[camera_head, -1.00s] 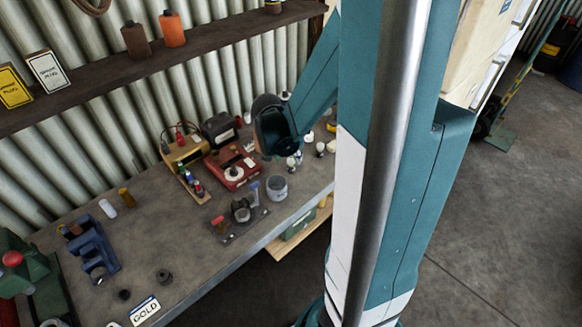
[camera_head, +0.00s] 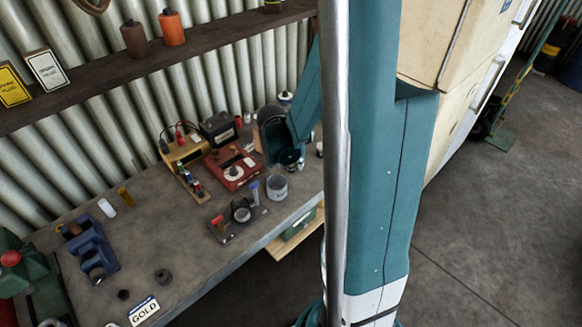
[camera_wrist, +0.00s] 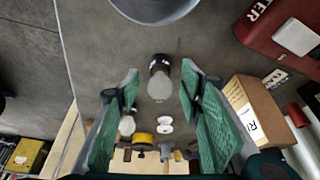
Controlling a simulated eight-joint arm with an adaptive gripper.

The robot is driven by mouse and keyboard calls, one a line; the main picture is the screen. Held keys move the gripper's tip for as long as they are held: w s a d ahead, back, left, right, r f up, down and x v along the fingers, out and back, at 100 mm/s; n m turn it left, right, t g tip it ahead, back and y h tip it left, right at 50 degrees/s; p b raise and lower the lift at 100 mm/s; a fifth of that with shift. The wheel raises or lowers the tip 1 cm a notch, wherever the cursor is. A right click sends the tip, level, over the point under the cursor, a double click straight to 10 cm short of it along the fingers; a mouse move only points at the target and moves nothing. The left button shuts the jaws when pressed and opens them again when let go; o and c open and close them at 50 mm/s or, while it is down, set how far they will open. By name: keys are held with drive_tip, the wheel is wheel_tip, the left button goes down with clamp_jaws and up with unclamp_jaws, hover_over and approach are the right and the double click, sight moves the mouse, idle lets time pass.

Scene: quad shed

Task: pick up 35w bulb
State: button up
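A bulb (camera_wrist: 160,82) with a frosted glass end and a dark base with a small white label stands on the bench, seen between my finger pads in the wrist view; the label is too small to read. A second bulb (camera_wrist: 127,125) stands close to my left finger. I cannot tell which is the 35w bulb. My gripper (camera_wrist: 160,92) is open, with green pads on either side of the first bulb and no clear contact. In the head view, a bulb (camera_head: 300,164) shows beside the end of my arm; my fingertips are hard to make out there.
A grey tin (camera_head: 277,187) stands just beyond the bulb, also in the wrist view (camera_wrist: 155,8). A red case (camera_head: 235,170) and a tan box (camera_wrist: 257,108) lie to the right in the wrist view. A yellow-topped item (camera_wrist: 141,140) and white discs (camera_wrist: 165,125) are close by.

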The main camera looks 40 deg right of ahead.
drive_tip(key=shift+f, duration=0.15)
drive_tip(key=shift+c, duration=0.3)
drive_tip(key=c, duration=1)
